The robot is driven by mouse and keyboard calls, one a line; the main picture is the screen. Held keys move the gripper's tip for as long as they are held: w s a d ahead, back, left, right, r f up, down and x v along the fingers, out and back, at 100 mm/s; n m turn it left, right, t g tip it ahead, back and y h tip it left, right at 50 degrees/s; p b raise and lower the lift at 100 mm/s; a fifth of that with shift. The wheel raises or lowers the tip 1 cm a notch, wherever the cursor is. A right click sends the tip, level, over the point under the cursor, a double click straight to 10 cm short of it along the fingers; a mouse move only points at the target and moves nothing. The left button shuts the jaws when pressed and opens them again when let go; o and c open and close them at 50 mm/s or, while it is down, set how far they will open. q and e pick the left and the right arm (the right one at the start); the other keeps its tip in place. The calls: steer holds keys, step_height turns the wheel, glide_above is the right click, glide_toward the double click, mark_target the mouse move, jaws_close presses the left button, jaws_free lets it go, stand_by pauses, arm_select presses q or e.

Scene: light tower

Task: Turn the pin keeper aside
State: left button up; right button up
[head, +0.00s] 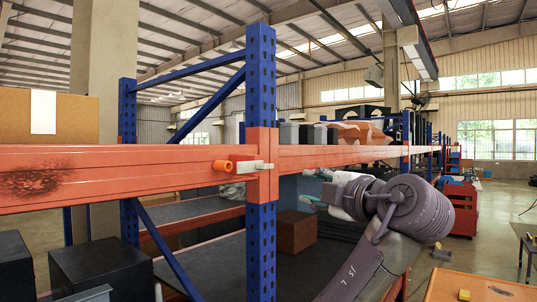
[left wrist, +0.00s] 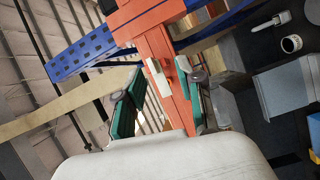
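The pin keeper (head: 250,167) is a small cream bar on the orange beam's end, where it meets a blue upright. An orange cylindrical pin (head: 222,166) sticks out just left of it. In the left wrist view the keeper (left wrist: 158,77) shows as a pale bar on the orange beam, in line with the gap between my fingers. My left gripper (head: 314,187) is open and empty, with teal finger pads, to the right of the keeper and slightly lower in the head view. I see no contact with the keeper. My right gripper is not in view.
The orange beam (head: 110,180) runs across the rack, with a blue upright (head: 260,80) at the joint. A cardboard box (head: 50,115) and several bins stand above the beam. Dark boxes (head: 100,270) and a brown box (head: 296,231) sit below it.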

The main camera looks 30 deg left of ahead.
mark_target(268, 167)
arm_select(q)
steer(key=s+a+r+n+p, duration=0.1)
steer(key=s+r+n, duration=0.2)
steer(key=r, duration=0.1)
steer(key=shift+m+g, duration=0.3)
steer(key=p+x, duration=0.6)
steer(key=x, duration=0.6)
steer(key=shift+w+f+p, duration=0.1)
steer(key=shift+f+p, duration=0.05)
steer(key=shift+p, duration=0.15)
steer(key=shift+w+a+f, duration=0.2)
steer(key=shift+w+a, duration=0.1)
steer(key=shift+a, duration=0.1)
jaws_close()
